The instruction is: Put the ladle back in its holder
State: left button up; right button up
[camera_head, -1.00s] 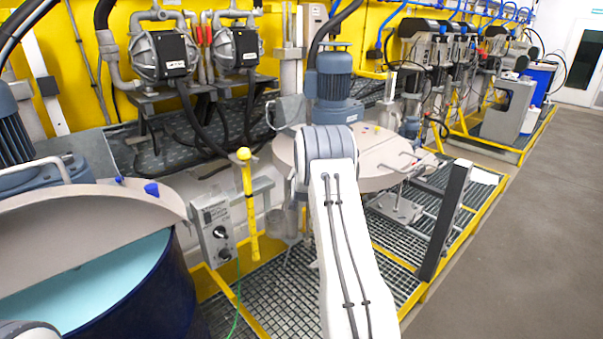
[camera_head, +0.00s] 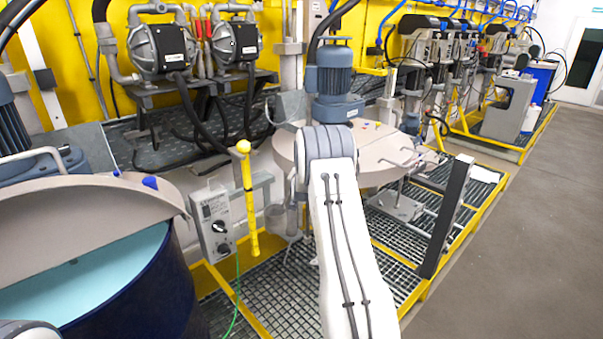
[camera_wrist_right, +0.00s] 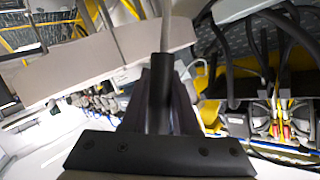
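In the right wrist view, my right gripper (camera_wrist_right: 161,108) is shut around the black grip of the ladle (camera_wrist_right: 160,80). The ladle's thin grey rod (camera_wrist_right: 167,28) runs up out of the picture, so its bowl is hidden. In the head view my right arm covers the gripper and the ladle. A grey cup-like container (camera_head: 276,220) hangs beside the control box, left of my right arm. It may be the holder; I cannot tell surely. My left gripper is not in view; only a bit of my left arm shows at the bottom left corner.
An open blue drum (camera_head: 150,290) with turquoise liquid and a grey half lid (camera_head: 70,215) stands at left. A second grey lid (camera_head: 375,165) with a blue motor (camera_head: 334,75) is behind my arm. A yellow post (camera_head: 249,200) and control box (camera_head: 213,220) stand between. The right floor (camera_head: 520,260) is clear.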

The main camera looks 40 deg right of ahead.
jog(key=o, duration=0.5)
jog(key=shift+r, duration=0.1)
